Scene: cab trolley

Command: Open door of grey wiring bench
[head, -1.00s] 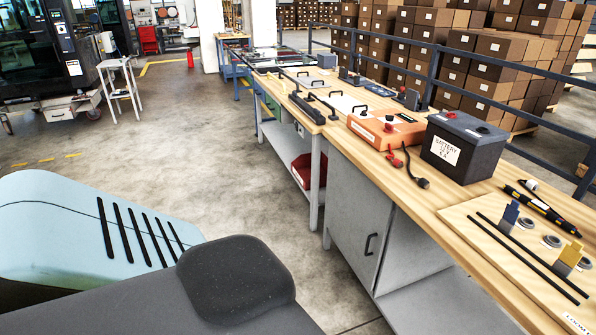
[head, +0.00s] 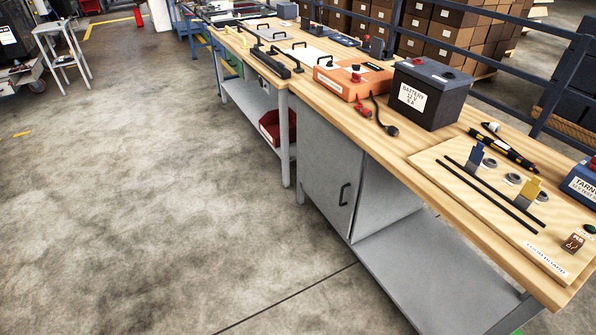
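The grey wiring bench (head: 424,262) has a wooden top and stands at the right of the head view. Its grey cabinet door (head: 322,172) is under the left part of the top and looks shut. A dark bar handle (head: 345,194) is near the door's right edge. To the right of the cabinet is an open lower shelf. Neither of my grippers shows in the head view.
On the bench top are an orange box (head: 352,78), a black battery (head: 430,92), loose cable clips and a loom board (head: 500,205). A second bench with a red bin (head: 271,127) adjoins at the left. The concrete floor (head: 150,200) before the benches is clear.

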